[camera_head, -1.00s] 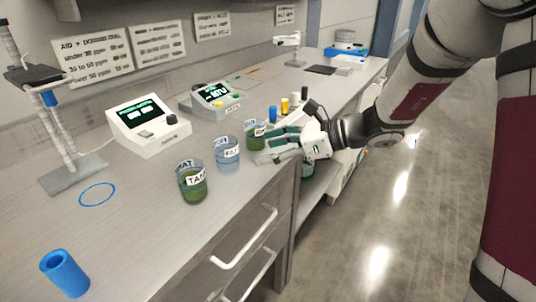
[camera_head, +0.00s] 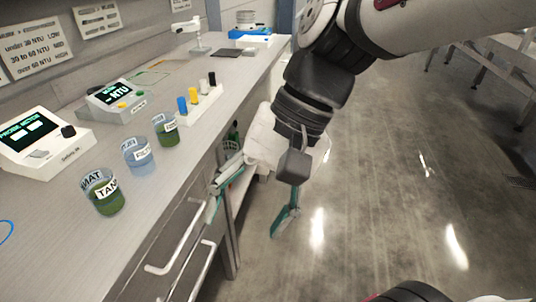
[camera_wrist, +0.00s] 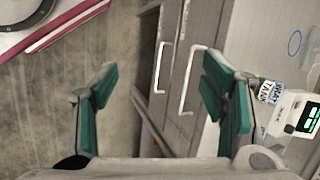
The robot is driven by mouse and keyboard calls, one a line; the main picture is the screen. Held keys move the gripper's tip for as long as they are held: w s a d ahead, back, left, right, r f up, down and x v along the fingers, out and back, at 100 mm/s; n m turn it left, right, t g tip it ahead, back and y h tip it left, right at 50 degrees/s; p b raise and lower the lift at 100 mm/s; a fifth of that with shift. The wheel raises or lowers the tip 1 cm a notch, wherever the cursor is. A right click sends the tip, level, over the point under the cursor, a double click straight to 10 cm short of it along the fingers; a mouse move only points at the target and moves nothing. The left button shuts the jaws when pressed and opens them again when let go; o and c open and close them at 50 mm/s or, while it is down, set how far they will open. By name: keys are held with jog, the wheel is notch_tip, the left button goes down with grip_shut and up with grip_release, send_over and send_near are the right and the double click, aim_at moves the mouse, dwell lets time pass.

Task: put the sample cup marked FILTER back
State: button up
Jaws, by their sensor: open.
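In the head view, the middle cup (camera_head: 138,155) holds pale clear liquid. Its label is only partly readable and seems to begin "FI". The front cup (camera_head: 103,192), with green liquid, has a label starting "TAN"; a labelled cup also shows in the wrist view (camera_wrist: 270,90). A third cup (camera_head: 166,128) with green liquid stands farther back. All stand upright near the bench's front edge. My gripper (camera_head: 250,208) is open and empty, in front of the drawers over the floor, apart from the cups. Its spread fingers show in the wrist view (camera_wrist: 160,82).
The probe meter (camera_head: 40,140) and NTU meter (camera_head: 110,102) stand behind the cups. A white rack (camera_head: 199,104) holds blue, yellow, white and black pieces. Drawer handles (camera_head: 180,240) jut out near my gripper. A blue ring (camera_wrist: 294,43) marks bare bench.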

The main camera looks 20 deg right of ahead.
jog(key=s+d+f+n+t+h, duration=0.1)
jog(key=s+d+n+h, duration=0.4)
jog(key=s+d, duration=0.2)
jog(key=shift+s+d+t, duration=0.15)
jog(key=shift+d+t, duration=0.15)
jog(key=shift+d, duration=0.75)
